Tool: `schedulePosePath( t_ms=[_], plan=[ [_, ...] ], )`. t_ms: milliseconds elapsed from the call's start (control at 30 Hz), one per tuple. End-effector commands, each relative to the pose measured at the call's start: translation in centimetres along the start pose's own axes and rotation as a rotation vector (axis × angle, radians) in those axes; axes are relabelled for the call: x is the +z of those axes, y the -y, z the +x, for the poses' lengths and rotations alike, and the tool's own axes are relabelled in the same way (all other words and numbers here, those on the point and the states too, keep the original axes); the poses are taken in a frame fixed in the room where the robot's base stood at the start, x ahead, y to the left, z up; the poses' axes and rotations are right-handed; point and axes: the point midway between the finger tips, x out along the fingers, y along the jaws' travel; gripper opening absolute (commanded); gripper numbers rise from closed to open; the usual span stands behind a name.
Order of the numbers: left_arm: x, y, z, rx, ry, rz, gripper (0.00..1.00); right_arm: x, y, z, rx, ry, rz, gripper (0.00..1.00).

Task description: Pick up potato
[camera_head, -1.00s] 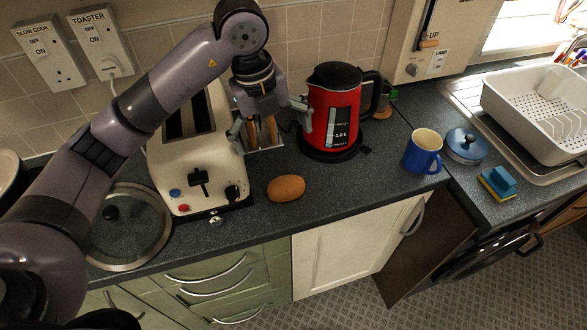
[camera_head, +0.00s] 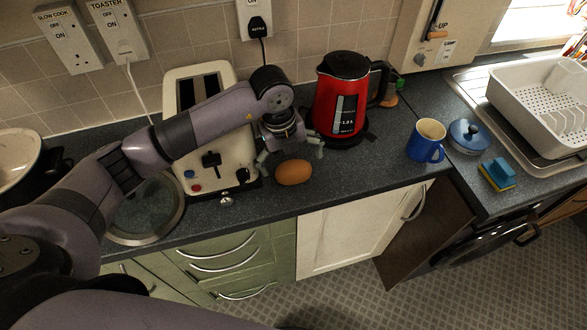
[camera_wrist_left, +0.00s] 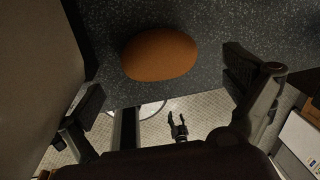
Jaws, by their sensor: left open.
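The brown potato (camera_head: 293,173) lies on the dark worktop near its front edge, right of the toaster. My left gripper (camera_head: 290,158) is open and empty just behind and above it, fingers spread to either side. In the left wrist view the whole potato (camera_wrist_left: 160,54) shows ahead, between the lines of the two open fingers (camera_wrist_left: 165,88), with no visible contact. My right gripper (camera_wrist_left: 178,124) shows small in the left wrist view, low beyond the worktop edge, with its fingers apart.
The cream toaster (camera_head: 213,145) stands close on the left and the red kettle (camera_head: 327,100) behind right. A glass lid (camera_head: 146,212) lies left. A blue mug (camera_head: 426,142), a blue-lidded pot (camera_head: 468,138) and a sponge (camera_head: 497,174) are farther right. Worktop between potato and mug is clear.

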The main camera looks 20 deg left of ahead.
Motion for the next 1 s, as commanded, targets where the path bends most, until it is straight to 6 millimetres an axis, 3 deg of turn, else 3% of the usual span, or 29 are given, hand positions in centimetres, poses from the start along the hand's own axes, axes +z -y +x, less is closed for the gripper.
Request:
schedulePosePath(
  t_ms=[233,533,1000],
  plan=[
    [-0.1,0.0,3.4,0.001,-0.002,0.0,1.0,1.4,0.3,-1.1,-0.004,0.024,0.0,0.5],
    [0.0,0.0,3.9,0.0,0.0,0.001,0.99,1.4,0.6,-1.0,-0.007,0.024,0.001,0.5],
    [0.0,0.0,3.9,0.0,0.0,0.0,0.68,1.0,0.6,-1.0,-0.007,0.016,0.001,0.5]
  ],
)
